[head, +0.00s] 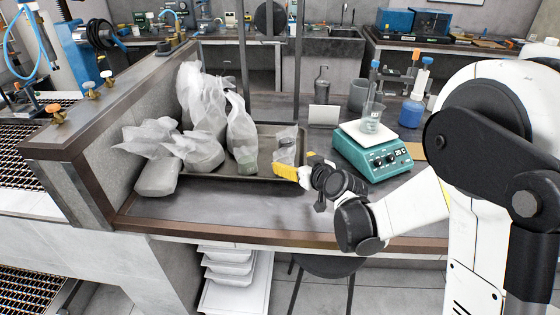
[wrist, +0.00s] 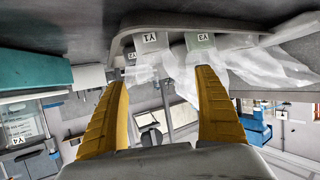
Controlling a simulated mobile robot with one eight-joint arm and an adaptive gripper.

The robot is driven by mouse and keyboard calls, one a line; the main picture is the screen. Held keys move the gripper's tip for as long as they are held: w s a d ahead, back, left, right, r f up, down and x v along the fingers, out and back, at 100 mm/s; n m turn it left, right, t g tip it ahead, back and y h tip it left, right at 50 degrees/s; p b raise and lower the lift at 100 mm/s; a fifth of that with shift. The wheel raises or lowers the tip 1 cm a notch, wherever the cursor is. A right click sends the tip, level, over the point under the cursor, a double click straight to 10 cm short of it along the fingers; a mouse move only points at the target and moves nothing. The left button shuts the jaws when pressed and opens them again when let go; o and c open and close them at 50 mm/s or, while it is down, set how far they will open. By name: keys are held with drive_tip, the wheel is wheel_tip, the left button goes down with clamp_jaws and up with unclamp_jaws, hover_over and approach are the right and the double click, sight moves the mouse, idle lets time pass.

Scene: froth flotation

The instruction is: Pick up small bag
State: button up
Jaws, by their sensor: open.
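A small clear bag (head: 286,148) stands upright at the right end of a dark tray (head: 222,182) on the bench. My gripper (head: 291,170) is at the tray's right front edge, close in front of the small bag. The gripper (wrist: 160,75) is open with nothing held between its fingers. I cannot tell whether a finger touches the bag. The yellow fingers partly hide the bag's lower part in the head view.
A taller bag (head: 241,130), labelled Y3 in the wrist view (wrist: 200,40), stands left of the small bag. Several larger bags crowd the tray's left side. The bench front is clear.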

sight(287, 156)
drive_tip(key=b+x, duration=0.1)
drive_tip(key=x, duration=0.4)
drive_tip(key=b+x, duration=0.1)
drive_tip(key=x, duration=0.1)
drive_tip(key=shift+w+d+f+b, duration=0.15)
drive_tip(key=shift+w+d+b, duration=0.15)
drive_tip(key=shift+w, duration=0.2)
drive_tip(key=shift+w+a, duration=0.3)
drive_tip(key=shift+w, duration=0.1)
drive_tip(key=c, duration=1.3)
